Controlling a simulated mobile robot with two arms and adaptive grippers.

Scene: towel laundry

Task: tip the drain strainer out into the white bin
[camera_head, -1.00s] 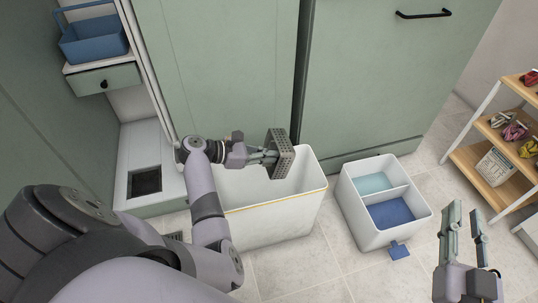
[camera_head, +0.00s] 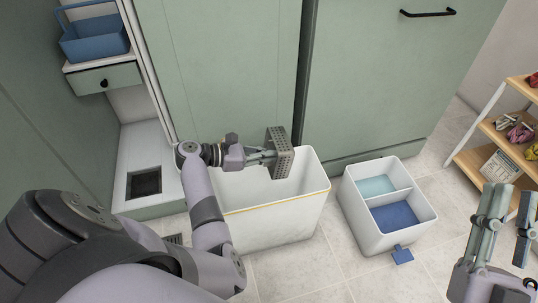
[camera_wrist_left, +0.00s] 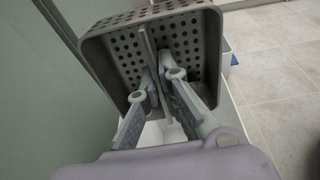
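The drain strainer (camera_head: 281,152) is a grey, perforated, box-shaped basket. It is tilted on its side above the white bin (camera_head: 275,226), near the bin's back right part. My left gripper (camera_head: 268,158) is shut on the strainer and holds it over the bin's opening. In the left wrist view the strainer (camera_wrist_left: 190,52) shows its holed face and raised rim, with the fingers (camera_wrist_left: 160,85) closed on a thin upright strip in its middle. What lies inside the bin is mostly hidden. My right gripper (camera_head: 508,220) is open and empty at the lower right.
A white two-compartment box (camera_head: 372,232) with light and dark blue contents stands right of the bin. A wooden shelf (camera_head: 490,152) is at the far right. A blue basket (camera_head: 92,38) sits on a ledge at upper left. Green cabinet doors (camera_head: 220,75) rise close behind the bin.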

